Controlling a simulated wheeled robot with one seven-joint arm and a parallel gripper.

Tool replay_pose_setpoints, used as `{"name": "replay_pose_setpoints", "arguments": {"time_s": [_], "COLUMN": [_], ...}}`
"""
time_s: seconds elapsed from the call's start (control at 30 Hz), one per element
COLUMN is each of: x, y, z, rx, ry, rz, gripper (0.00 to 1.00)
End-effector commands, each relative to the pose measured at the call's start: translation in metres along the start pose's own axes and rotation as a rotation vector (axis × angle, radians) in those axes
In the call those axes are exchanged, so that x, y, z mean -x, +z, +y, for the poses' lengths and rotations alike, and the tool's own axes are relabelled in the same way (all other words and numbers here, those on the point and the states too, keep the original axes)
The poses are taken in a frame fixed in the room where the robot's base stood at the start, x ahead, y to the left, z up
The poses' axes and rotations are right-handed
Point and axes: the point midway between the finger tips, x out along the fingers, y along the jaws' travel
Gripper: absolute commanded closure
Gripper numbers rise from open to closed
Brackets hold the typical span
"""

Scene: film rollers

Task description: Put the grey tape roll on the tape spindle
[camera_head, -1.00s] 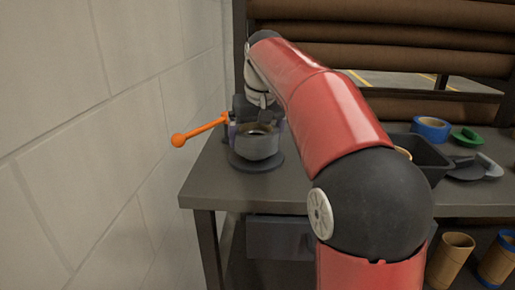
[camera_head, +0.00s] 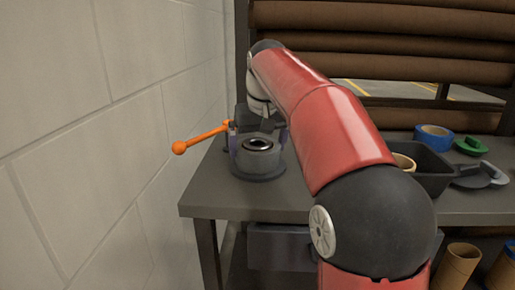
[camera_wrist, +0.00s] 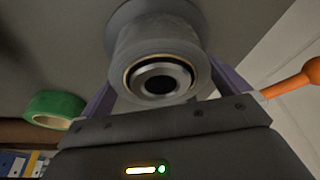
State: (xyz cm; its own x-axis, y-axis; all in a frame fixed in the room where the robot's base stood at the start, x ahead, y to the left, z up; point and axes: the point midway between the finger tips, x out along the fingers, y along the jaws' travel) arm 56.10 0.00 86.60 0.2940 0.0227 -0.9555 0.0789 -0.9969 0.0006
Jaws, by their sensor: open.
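The grey tape roll (camera_head: 258,161) is at the left end of the table. In the wrist view the roll (camera_wrist: 168,45) has a thin tan core, with a metal ring and dark centre inside it. It appears to sit around the hub of the tape spindle (camera_wrist: 160,78), whose lower part is hidden by the roll. My gripper (camera_head: 258,138) is open at the roll. Its purple fingers lie on either side of the roll in the wrist view, and their tips are hidden behind it. Whether they touch it cannot be told.
An orange lever (camera_head: 203,138) with a ball end sticks out left of the roll, near the wall. To the right are a black bin (camera_head: 436,181), a blue tape roll (camera_head: 433,137) and a green one (camera_head: 471,146). The front left table top is clear.

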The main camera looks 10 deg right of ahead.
Motion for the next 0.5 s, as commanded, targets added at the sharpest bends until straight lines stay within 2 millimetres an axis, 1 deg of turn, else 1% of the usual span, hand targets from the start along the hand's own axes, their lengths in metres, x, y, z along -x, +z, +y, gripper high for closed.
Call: {"name": "replay_pose_setpoints", "arguments": {"time_s": [0.03, 0.2, 0.3, 0.4, 0.5], "x": [0.013, 0.052, 0.072, 0.088, 0.099], "y": [-0.001, -0.002, -0.001, -0.001, -0.001], "z": [0.0, 0.0, 0.0, 0.0, 0.0], "rx": [0.0, 0.0, 0.0, 0.0, -0.001], "ry": [0.0, 0.001, 0.0, 0.0, 0.0], "rz": [0.004, 0.005, 0.003, 0.002, 0.001], "gripper": [0.0, 0.0, 0.0, 0.0, 0.0]}}
